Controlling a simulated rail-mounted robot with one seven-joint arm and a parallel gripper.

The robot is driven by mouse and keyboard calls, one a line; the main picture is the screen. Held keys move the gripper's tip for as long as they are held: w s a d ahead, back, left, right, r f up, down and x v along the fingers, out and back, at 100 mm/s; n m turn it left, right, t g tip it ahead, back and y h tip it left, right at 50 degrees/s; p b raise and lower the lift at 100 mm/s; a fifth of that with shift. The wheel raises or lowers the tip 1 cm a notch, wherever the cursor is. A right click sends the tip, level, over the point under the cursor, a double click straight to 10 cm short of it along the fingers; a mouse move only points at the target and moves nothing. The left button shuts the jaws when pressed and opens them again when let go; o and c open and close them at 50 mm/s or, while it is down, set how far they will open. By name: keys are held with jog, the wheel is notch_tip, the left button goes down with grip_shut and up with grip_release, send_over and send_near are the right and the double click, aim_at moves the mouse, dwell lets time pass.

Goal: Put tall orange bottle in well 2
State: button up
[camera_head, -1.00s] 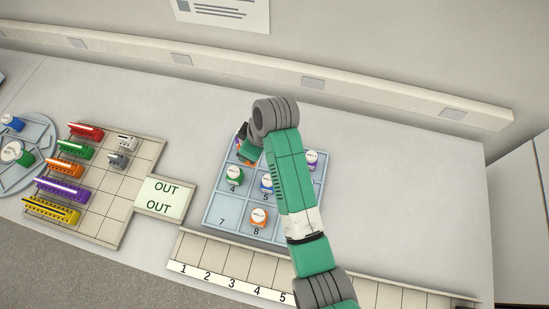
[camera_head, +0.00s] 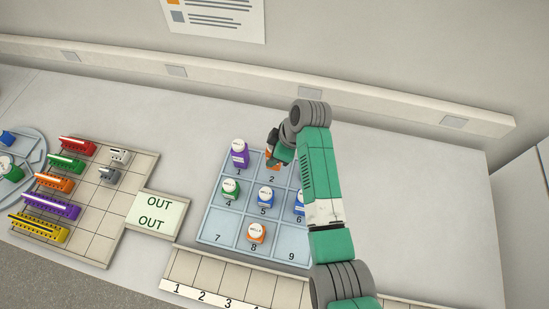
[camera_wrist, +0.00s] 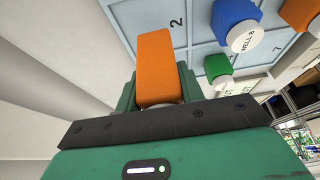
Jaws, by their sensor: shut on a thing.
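The tall orange bottle (camera_wrist: 157,65) is between the jaws of my gripper (camera_wrist: 157,100), which is shut on it. In the head view, my gripper (camera_head: 275,150) is over the back middle of the numbered blue tray (camera_head: 207,222), and a little of the orange bottle (camera_head: 273,165) shows at well 2. The number 2 of that well (camera_head: 271,178) is visible just in front of it. I cannot tell whether the bottle's base touches the well floor.
A purple bottle (camera_head: 239,154) stands in well 1, green (camera_head: 230,189) in well 4, blue (camera_head: 265,196) in well 5, blue (camera_head: 299,203) in well 6, orange (camera_head: 256,233) in well 8. Wells 7 and 9 look empty. My arm hides most of well 3.

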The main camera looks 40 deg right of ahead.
jog(key=shift+f, duration=1.55)
jog(key=o, duration=1)
jog(key=shift+f, duration=0.15)
jog(key=p+v, duration=0.1)
jog(key=v, duration=1.1)
